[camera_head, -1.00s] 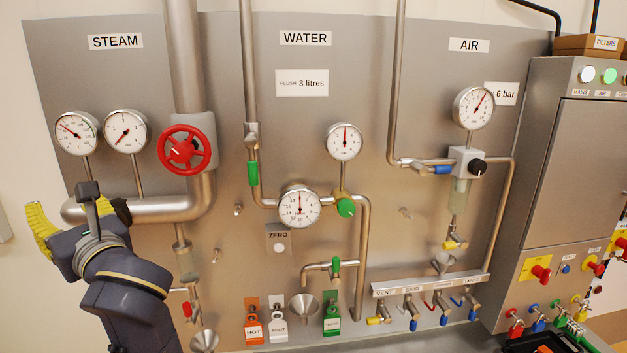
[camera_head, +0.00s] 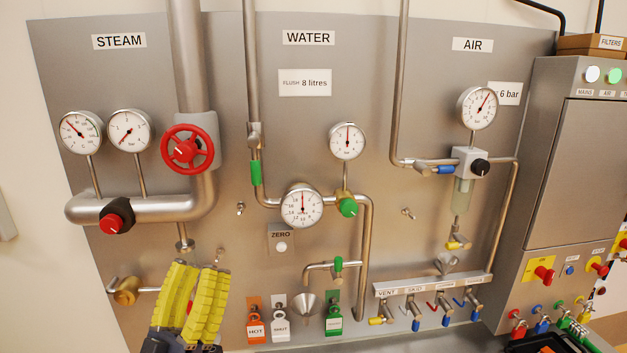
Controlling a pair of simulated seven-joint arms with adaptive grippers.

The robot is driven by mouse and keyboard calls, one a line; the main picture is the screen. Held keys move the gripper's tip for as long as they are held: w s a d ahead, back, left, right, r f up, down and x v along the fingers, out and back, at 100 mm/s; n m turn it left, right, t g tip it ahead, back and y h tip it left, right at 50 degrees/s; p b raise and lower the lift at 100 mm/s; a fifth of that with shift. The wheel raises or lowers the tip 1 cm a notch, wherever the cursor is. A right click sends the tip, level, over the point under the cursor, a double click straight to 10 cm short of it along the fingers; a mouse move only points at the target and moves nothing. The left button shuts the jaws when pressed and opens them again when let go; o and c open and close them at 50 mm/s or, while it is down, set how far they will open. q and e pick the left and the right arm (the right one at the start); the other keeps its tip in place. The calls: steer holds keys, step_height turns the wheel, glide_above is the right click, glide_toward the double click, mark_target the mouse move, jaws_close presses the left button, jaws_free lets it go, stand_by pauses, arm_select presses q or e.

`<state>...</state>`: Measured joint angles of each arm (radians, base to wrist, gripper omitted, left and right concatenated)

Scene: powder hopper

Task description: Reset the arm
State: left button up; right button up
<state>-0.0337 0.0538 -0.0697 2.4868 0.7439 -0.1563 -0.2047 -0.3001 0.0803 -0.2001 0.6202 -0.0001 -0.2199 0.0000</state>
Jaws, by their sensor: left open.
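My left gripper (camera_head: 190,305) is at the lower left, in front of the steam part of the panel. Its two yellow ridged fingers point up, with a narrow gap between them, and I see nothing held. It hides the lower steam pipework behind it. The red steam handwheel (camera_head: 187,149) is above it. A red knob (camera_head: 116,218) on the steam pipe and a brass fitting (camera_head: 126,291) are to its left. My right gripper is not in view.
The grey panel (camera_head: 300,130) carries water and air pipes with gauges. Orange, white and green tags (camera_head: 333,316) and a funnel (camera_head: 305,304) are just right of the gripper. A valve manifold (camera_head: 432,284) is further right. A grey cabinet (camera_head: 570,170) stands at the right edge.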

arm_select(q)
step_height(320, 180, down, 26)
steer(key=f+m+g+y, duration=0.1)
steer(key=m+g+y, duration=0.2)
steer(key=m+g, duration=0.5)
steer(key=s+a+f+g+y, duration=0.4)
steer(key=s+a+f+g, duration=0.15)
steer(key=s+f, duration=0.3)
steer(key=s+a+f+g+y, duration=0.4)
steer(key=s+a+f+g, duration=0.1)
steer(key=s+a+f, duration=0.3)
steer(key=s+d+f+g+h, duration=0.2)
steer(key=d+f, duration=0.1)
steer(key=f, duration=1.3)
steer(key=s+d+f+g+h, duration=0.15)
steer(key=d+f, duration=0.25)
steer(key=f, duration=1.1)
steer(key=s+f+n+g+h, duration=0.1)
steer(key=s+f+n+g, duration=0.1)
steer(key=s+f, duration=1.8)
steer(key=shift+s+f+n+g, duration=0.3)
steer(key=shift+s+f+n, duration=0.1)
steer(key=shift+s+n, duration=0.5)
